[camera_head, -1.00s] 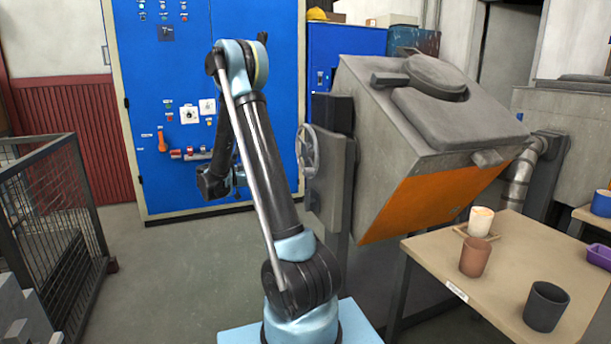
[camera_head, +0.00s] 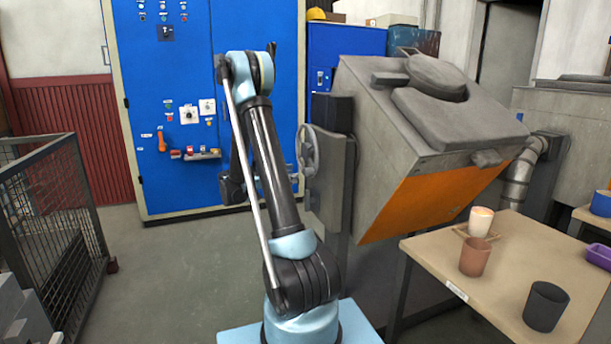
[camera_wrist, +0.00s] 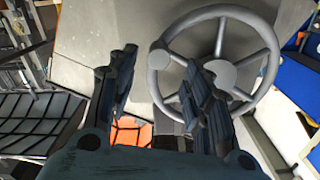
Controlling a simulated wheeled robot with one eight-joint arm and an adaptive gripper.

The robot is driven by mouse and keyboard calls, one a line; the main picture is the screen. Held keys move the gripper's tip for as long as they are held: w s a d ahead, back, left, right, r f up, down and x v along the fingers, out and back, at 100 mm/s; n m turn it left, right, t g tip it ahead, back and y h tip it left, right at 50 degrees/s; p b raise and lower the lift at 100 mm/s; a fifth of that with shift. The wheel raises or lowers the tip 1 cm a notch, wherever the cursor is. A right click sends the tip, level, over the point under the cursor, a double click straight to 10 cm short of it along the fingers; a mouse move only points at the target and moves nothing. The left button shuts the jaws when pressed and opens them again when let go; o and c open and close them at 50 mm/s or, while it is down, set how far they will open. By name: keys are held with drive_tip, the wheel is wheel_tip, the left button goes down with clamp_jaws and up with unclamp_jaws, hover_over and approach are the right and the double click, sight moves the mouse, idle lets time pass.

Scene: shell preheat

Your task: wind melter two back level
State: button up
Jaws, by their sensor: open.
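The tilted grey melter (camera_head: 370,120) with an orange lower panel (camera_head: 415,198) stands right of my arm. Its body leans over, with a dark lid on top. A grey spoked handwheel (camera_head: 309,150) is on its left side, partly close behind my arm. In the wrist view the handwheel (camera_wrist: 220,72) fills the upper right, and its round handle knob (camera_wrist: 159,54) shows between my fingers. My gripper (camera_wrist: 160,62) is open and empty, with its right finger overlapping the wheel's rim and spokes. I cannot tell whether it touches. In the head view the gripper is mostly hidden by my arm.
A wooden table (camera_head: 430,248) at the right holds a lit cup (camera_head: 480,222), a brown cup (camera_head: 475,257) and a dark cup (camera_head: 545,307). A blue cabinet (camera_head: 160,90) stands behind. A wire cage (camera_head: 60,220) is at the left. Open floor lies between cage and arm.

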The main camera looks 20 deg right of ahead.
sight(304, 172)
drive_tip(key=d, duration=0.7)
drive_tip(key=shift+w+d, duration=0.15)
drive_tip(key=shift+d, duration=0.2)
drive_tip(key=shift+c, duration=0.6)
clamp_jaws()
